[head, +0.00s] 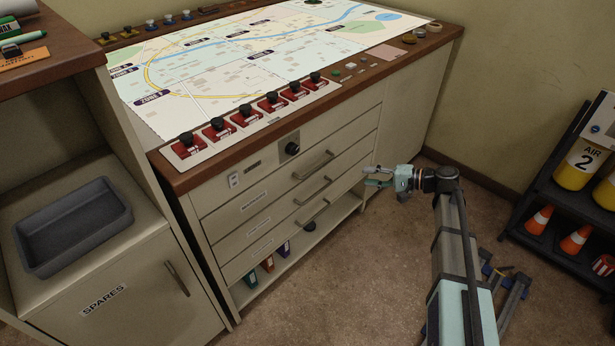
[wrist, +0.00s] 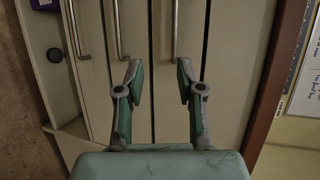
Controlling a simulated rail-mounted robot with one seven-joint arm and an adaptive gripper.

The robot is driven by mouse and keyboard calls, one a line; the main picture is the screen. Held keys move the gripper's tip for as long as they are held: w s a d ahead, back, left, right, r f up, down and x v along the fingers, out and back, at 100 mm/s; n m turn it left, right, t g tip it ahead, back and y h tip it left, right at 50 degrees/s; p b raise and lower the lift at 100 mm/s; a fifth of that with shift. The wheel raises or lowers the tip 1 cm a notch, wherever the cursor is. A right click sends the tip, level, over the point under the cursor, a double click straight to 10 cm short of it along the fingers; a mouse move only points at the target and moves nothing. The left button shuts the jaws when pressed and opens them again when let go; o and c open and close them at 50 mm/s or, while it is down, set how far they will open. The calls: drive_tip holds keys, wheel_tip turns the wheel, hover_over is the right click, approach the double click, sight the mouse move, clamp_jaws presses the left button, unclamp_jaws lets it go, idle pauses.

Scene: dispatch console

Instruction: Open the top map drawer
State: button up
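The top map drawer (head: 275,188) is the uppermost of three cream drawers in the console front. It looks shut, flush with the others. Its bar handle (head: 315,165) shows in the wrist view as the rightmost handle (wrist: 174,30), as that view is turned sideways. My gripper (head: 366,176) is open and empty, right of the handles in the head view. In the wrist view my gripper (wrist: 160,68) points at the drawer fronts. The top handle lies ahead of the fingertips, nearly in line with the right finger. I see no contact.
The middle handle (head: 313,190) and bottom handle (head: 312,214) sit below. A black knob (head: 292,149) is on the panel above. The wooden edge (head: 360,92) of the map table overhangs the drawers. A rack (head: 560,190) stands at right; floor (head: 360,285) before the console is clear.

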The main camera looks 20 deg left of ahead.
sight(320, 167)
drive_tip(key=shift+y, duration=0.4)
drive_tip(key=a, duration=0.6)
drive_tip(key=a+f, duration=0.1)
drive_tip(key=a, duration=0.4)
drive_tip(key=a+b, duration=0.1)
drive_tip(key=a, duration=0.5)
drive_tip(key=shift+s+a+f, duration=0.3)
drive_tip(key=shift+f, duration=0.1)
drive_tip(key=shift+c, duration=0.3)
clamp_jaws()
